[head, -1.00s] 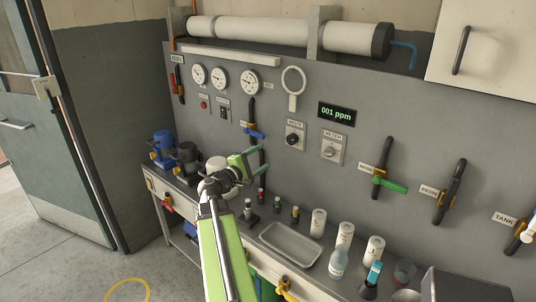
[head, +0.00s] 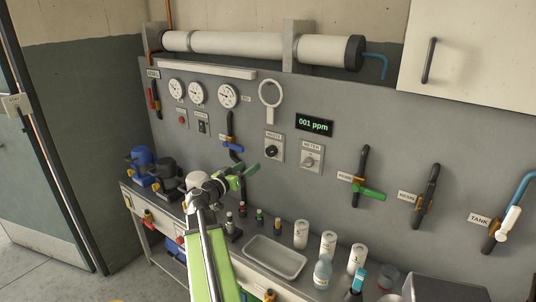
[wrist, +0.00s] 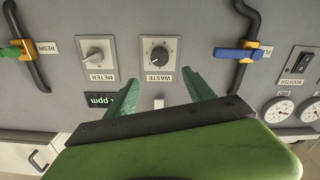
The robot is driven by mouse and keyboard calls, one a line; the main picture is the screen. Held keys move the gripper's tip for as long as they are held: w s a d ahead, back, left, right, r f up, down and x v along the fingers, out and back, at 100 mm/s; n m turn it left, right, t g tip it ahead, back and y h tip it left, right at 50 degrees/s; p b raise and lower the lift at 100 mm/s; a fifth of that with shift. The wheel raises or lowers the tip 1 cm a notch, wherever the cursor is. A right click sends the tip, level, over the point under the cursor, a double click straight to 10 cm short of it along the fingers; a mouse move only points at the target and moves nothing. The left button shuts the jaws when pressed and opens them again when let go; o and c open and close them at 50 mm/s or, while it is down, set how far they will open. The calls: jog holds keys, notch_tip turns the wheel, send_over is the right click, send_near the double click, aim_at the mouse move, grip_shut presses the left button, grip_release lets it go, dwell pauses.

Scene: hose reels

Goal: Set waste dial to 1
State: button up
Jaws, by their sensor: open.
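The waste dial (head: 271,150) is a black round knob on a light plate on the grey wall panel, labelled WASTE. In the wrist view the waste dial (wrist: 159,56) appears upside down, just beyond and between my two green fingers. My gripper (head: 247,174) is open and empty, to the lower left of the dial in the head view. In the wrist view my gripper (wrist: 163,84) has its fingers spread, apart from the dial. The number marks round the knob are too small to read.
A meter dial (head: 310,159) sits beside the waste dial. A blue-handled valve (head: 231,138) is on the other side. A display (head: 314,124) reads 001 ppm. Below are a metal tray (head: 275,258), several bottles and canisters on the bench. A magnifier-like ring (head: 270,94) hangs above.

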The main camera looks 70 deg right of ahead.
aim_at(270, 152)
jog(key=x, duration=1.4)
jog(key=shift+d, duration=0.2)
jog(key=shift+c, duration=0.4)
grip_shut()
jog(key=shift+n, duration=1.1)
jog(key=shift+o, duration=0.4)
grip_release()
jog(key=shift+a, duration=0.1)
